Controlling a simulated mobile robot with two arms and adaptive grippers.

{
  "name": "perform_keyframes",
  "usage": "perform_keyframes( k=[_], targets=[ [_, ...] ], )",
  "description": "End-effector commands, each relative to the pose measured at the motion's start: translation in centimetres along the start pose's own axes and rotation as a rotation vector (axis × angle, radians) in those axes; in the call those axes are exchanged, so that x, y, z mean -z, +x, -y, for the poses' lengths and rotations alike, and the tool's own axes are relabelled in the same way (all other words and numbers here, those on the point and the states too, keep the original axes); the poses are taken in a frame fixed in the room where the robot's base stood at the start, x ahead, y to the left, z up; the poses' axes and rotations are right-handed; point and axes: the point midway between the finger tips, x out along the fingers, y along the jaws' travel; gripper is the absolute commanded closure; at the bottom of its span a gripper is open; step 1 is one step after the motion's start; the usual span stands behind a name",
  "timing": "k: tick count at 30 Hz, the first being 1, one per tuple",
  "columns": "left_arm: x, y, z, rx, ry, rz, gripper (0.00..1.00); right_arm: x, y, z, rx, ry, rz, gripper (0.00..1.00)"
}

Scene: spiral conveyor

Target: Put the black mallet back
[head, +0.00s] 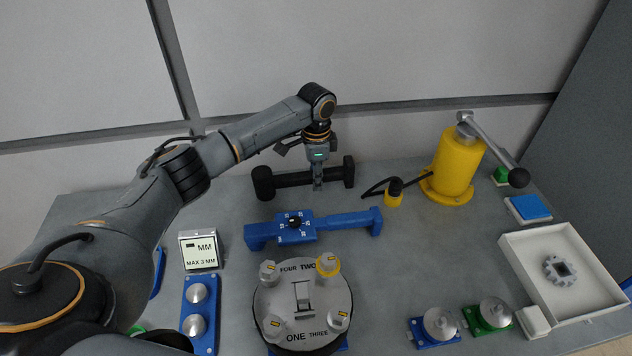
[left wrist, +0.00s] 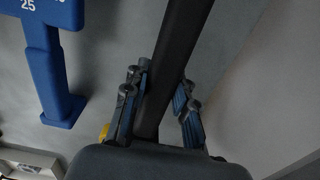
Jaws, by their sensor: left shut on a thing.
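The black mallet (head: 290,180) is at the back middle of the table in the head view, lying crosswise with a thick piece at each end. My left gripper (head: 317,186) comes down over its bar from above, right of the middle, and is shut on it. In the left wrist view the dark bar (left wrist: 172,75) runs between the two fingers (left wrist: 162,110). I cannot tell whether the mallet touches the table. My right gripper is not in view.
A blue fixture (head: 345,222) lies just in front of the mallet. A yellow cylinder with a lever (head: 455,165) stands to the right, with a small yellow-black part (head: 394,194) beside it. A round numbered plate (head: 302,305) is in front. A white tray (head: 515,255) is at right.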

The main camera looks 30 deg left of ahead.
Motion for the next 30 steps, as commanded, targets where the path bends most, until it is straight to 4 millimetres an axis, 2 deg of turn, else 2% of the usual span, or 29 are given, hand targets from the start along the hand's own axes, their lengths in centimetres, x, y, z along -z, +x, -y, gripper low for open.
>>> perform_keyframes(
  k=[2, 5, 14, 15, 18, 26, 30],
  targets=[
    [-0.1, 1.1, -0.1, -0.003, -0.002, 0.005, 1.00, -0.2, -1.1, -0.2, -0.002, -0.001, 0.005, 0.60],
    [0.0, 1.6, -0.1, -0.001, -0.001, 0.001, 1.00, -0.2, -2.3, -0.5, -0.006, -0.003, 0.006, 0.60],
    [0.0, 2.5, -0.1, 0.000, -0.001, 0.001, 1.00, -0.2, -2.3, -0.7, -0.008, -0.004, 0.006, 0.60],
    [-0.1, 2.6, -0.2, -0.002, -0.001, 0.001, 0.67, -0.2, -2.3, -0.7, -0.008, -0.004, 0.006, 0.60],
    [-0.1, 2.6, -0.2, -0.002, -0.001, 0.001, 0.51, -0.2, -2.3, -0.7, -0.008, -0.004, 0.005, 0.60],
    [0.0, 2.5, -0.1, -0.001, -0.001, 0.001, 0.51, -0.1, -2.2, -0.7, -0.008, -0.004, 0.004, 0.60],
    [0.0, 2.9, -0.1, 0.000, -0.001, 0.000, 0.51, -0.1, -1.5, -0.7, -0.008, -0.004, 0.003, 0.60]
  ],
)
